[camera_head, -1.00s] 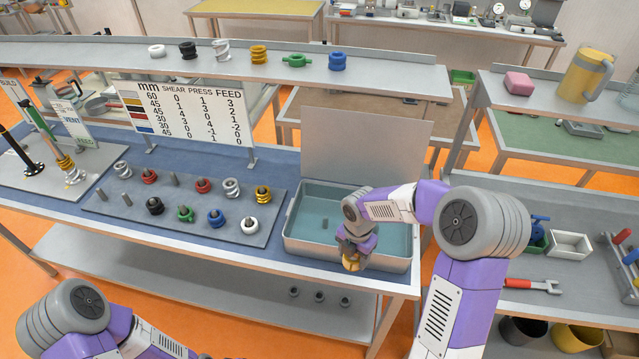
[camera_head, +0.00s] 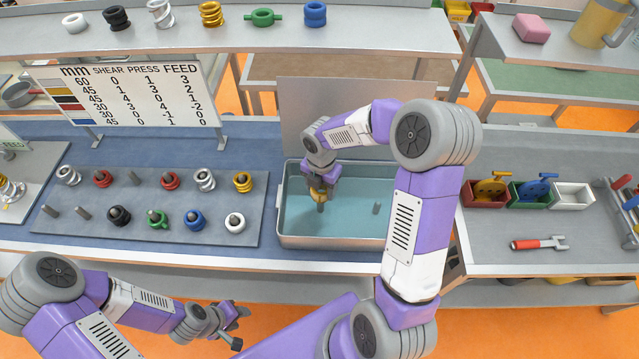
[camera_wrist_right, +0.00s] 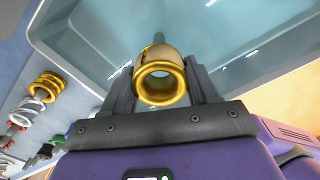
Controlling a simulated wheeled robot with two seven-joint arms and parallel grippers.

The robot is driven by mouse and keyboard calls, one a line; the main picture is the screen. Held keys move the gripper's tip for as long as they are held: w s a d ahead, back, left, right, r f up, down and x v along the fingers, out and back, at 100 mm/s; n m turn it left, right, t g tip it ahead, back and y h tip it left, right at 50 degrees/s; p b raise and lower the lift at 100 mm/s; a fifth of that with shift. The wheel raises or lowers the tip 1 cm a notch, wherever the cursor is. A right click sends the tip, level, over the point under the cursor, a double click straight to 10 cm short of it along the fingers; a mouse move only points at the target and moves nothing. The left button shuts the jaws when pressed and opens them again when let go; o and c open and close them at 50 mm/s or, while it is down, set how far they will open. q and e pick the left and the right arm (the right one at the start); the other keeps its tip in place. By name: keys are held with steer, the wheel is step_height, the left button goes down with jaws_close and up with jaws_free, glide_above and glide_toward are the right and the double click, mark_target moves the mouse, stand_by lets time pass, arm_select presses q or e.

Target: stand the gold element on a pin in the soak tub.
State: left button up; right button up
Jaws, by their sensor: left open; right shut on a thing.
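The soak tub (camera_head: 340,243) is a shallow grey tray with a pale blue inside. My right gripper (camera_head: 319,186) is over its left half, shut on the gold element (camera_head: 318,195). In the right wrist view the gold element (camera_wrist_right: 160,82) is a thick ring-ended piece between the two fingers. A grey pin (camera_wrist_right: 158,39) shows just beyond it, and its tip shows below the element in the head view (camera_head: 320,207). I cannot tell whether they touch. A second pin (camera_head: 376,208) stands bare in the tub's right half. My left gripper (camera_head: 238,328) is open and empty, in front of the bench.
A pin board (camera_head: 150,238) left of the tub holds several coloured elements, one of them gold (camera_head: 242,182). A grey panel (camera_head: 300,105) stands behind the tub. A chart (camera_head: 130,95) stands behind the board. Bins and a red-handled tool (camera_head: 540,243) lie right.

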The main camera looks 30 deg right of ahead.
mark_target(321, 194)
steer(key=shift+f+b, duration=1.45)
steer(key=shift+f, duration=0.25)
steer(key=shift+f+b, duration=0.8)
steer(key=shift+f, duration=0.65)
steer(key=shift+w+f+b, duration=0.1)
steer(key=shift+f+b, duration=0.95)
steer(key=shift+f, duration=0.4)
steer(key=o, duration=1.3)
steer(key=shift+o, duration=0.2)
